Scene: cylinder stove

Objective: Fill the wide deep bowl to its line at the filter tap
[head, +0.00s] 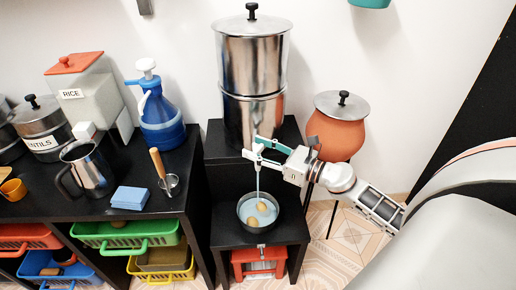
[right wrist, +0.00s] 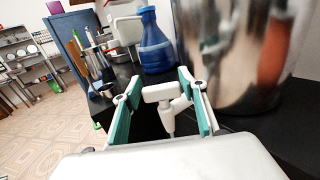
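The tall steel filter (head: 253,105) stands on a black stand, with its white tap (right wrist: 166,100) low on its side. The dark round bowl (head: 242,222) sits upright on a lower black stand below the tap. It holds pale liquid and a couple of yellowish lumps. A thin pale stream (head: 258,182) runs from the tap into the bowl. No fill line can be made out. My right gripper (head: 268,151) is at the tap, its teal-padded fingers (right wrist: 160,112) apart on either side of the tap handle, with gaps showing. My left gripper is not in view.
A clay pot (head: 337,132) with a steel lid stands right of the filter. The left counter holds a blue jug (head: 161,120), steel pitcher (head: 88,170), blue sponge (head: 130,198) and wooden-handled tool (head: 160,168). A red stool (head: 258,262) is under the bowl's stand.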

